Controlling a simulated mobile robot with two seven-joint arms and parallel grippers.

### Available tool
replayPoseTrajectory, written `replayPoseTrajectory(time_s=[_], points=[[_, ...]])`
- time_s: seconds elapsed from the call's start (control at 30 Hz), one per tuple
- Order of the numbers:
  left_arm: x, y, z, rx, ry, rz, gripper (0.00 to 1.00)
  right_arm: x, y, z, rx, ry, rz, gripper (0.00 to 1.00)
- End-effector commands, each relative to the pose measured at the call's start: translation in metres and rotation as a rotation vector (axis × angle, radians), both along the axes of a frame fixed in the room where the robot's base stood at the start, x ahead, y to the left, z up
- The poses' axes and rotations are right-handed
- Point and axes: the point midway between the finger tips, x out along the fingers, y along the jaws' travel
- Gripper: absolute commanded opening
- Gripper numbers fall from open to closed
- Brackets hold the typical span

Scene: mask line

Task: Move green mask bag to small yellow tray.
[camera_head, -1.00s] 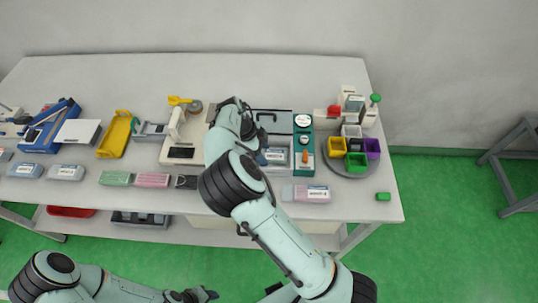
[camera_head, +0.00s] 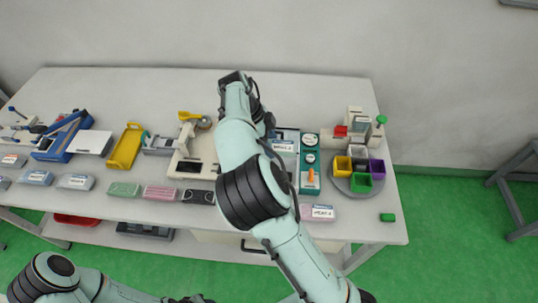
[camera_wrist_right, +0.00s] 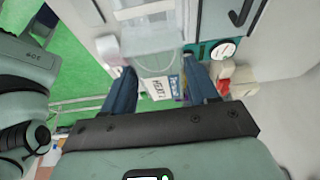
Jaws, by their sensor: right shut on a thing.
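My right gripper (camera_wrist_right: 160,76) is shut on a pale, see-through bag (camera_wrist_right: 150,60) with a white printed label, seen between its fingers in the right wrist view. The bag's tint is hard to judge. In the head view my right gripper (camera_head: 268,124) is partly hidden by its arm, by a labelled bag (camera_head: 284,147) over the grey machine. A pale green pack (camera_head: 123,189) lies at the table's front left. A yellow tray (camera_head: 126,146) lies behind it; a small yellow bin (camera_head: 342,165) stands on the round plate at right. My left gripper is barely in view, its jaws unclear.
A teal panel (camera_head: 310,165) with dials stands by the machine. Purple and green bins (camera_head: 361,183) share the round plate. The table's back strip is clear.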

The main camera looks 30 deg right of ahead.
Motion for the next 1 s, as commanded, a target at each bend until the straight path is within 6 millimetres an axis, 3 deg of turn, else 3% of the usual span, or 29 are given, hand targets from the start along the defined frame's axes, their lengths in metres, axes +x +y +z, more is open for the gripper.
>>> replayPoseTrajectory(time_s=[0.03,0.2,0.63,1.0], points=[[0.005,0.000,0.004,0.000,-0.006,0.000,0.43,0.002,0.000,0.016,0.001,-0.006,0.001,0.29],[0.011,0.000,0.010,0.000,-0.013,0.000,0.43,0.001,0.000,0.044,0.000,-0.004,0.000,0.29],[0.025,0.000,0.020,0.000,-0.029,0.000,0.43,0.001,0.000,0.084,0.000,-0.003,0.001,0.29],[0.023,0.000,0.019,0.000,-0.026,0.000,0.43,0.000,0.000,0.105,0.000,0.001,0.000,0.29]])
